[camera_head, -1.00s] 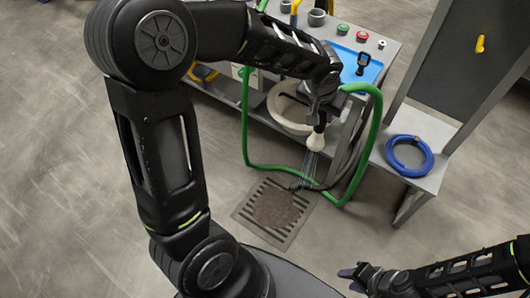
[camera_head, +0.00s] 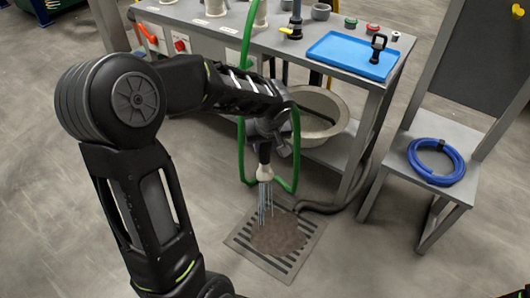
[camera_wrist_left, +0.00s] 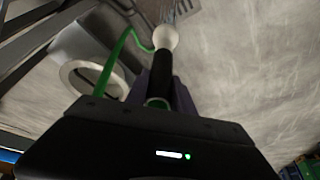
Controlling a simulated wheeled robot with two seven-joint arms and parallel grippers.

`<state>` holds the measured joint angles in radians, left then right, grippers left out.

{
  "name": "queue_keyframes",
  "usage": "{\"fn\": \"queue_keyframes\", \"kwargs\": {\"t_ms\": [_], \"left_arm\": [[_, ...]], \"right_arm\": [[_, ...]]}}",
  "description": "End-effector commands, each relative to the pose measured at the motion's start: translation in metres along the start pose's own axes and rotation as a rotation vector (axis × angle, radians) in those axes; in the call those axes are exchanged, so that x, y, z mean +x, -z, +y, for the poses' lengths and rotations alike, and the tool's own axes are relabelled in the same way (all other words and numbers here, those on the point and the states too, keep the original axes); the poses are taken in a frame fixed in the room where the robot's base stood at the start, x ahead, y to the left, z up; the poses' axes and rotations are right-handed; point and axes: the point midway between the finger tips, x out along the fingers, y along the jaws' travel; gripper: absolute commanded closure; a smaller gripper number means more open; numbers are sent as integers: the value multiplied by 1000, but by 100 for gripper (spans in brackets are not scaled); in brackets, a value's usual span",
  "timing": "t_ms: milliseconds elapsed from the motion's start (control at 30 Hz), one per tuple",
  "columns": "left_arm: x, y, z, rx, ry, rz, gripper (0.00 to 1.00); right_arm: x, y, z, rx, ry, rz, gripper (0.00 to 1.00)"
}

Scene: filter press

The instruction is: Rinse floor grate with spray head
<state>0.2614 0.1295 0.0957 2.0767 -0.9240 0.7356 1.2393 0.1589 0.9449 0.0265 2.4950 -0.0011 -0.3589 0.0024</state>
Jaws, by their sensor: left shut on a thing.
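The spray head (camera_head: 265,173) has a white nozzle and a dark handle and points down, with streaks of water coming out of it. My left gripper (camera_head: 265,140) is shut on its handle, above the grate. The spray head also shows in the left wrist view (camera_wrist_left: 165,40). The floor grate (camera_head: 252,262) is a slotted metal square in the floor. A brown dirt patch (camera_head: 278,233) covers its middle, and the water falls toward the patch's upper left part. A green hose (camera_head: 296,150) loops behind the gripper. My right gripper is not in view.
A grey bench (camera_head: 352,88) stands behind, with a blue tray (camera_head: 350,58) on top and a round beige basin (camera_head: 322,108) on its lower shelf. A blue coiled hose (camera_head: 436,160) lies on a grey stand at right. A dark pipe (camera_head: 325,208) runs to the grate. Floor around the grate is clear.

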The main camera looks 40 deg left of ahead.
Motion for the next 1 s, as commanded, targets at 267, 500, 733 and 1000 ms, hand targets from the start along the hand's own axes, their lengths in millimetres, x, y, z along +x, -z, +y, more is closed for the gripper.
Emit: {"fn": "queue_keyframes", "kwargs": {"t_ms": [267, 500, 733, 1000], "left_arm": [[-1, 0, 1, 2, -2, 1, 100], [18, -7, 1, 4, -2, 1, 100], [52, -22, 0, 3, -1, -1, 100], [72, -30, 1, 3, -2, 0, 100]], "right_arm": [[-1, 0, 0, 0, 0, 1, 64], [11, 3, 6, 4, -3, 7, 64], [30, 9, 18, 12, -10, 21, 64], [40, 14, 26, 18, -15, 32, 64]]}}
